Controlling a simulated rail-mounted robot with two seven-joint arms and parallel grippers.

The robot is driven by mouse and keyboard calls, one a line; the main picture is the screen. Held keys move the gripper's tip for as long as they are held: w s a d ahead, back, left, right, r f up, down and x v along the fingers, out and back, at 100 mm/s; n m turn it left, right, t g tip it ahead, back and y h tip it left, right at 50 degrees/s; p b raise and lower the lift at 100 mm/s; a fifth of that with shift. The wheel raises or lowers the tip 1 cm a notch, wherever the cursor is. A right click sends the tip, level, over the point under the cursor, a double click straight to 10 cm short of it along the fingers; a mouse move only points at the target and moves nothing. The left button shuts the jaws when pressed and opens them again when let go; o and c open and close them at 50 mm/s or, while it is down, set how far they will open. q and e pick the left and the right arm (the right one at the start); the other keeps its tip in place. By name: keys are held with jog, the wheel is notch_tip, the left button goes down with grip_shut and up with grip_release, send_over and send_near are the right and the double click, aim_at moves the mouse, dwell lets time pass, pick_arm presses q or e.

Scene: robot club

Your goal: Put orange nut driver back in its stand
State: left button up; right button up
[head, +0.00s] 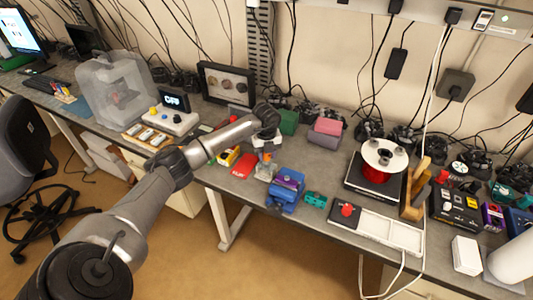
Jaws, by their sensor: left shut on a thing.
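My left gripper (266,149) points down over the middle of the bench and is shut on the orange nut driver (267,157). Only a small orange part of the driver shows below the fingers; the rest is hidden by the gripper. A small pale, clear-looking stand (264,172) is on the bench directly under the gripper. The driver's lower end is at or just above this stand; I cannot tell whether it is inside a hole. My right gripper is not in view.
A blue vise (286,190) stands close to the right of the stand, with a teal block (316,200) beside it. A red box (244,166) lies to the left. Green (289,122) and pink-grey (325,132) boxes are behind. A red spool (379,165) stands further right.

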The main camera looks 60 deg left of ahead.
aim_at(266, 161)
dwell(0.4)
pick_arm(q)
jog(key=shift+f, duration=0.35)
dwell(0.5)
jog(key=shift+f+b, duration=0.3)
jog(key=shift+f, duration=0.45)
dwell(0.8)
jog(key=shift+f, duration=0.15)
dwell(0.5)
jog(key=shift+f, duration=0.35)
jog(key=shift+f, duration=0.1)
dwell(0.5)
jog(key=shift+f, duration=0.35)
dwell(0.6)
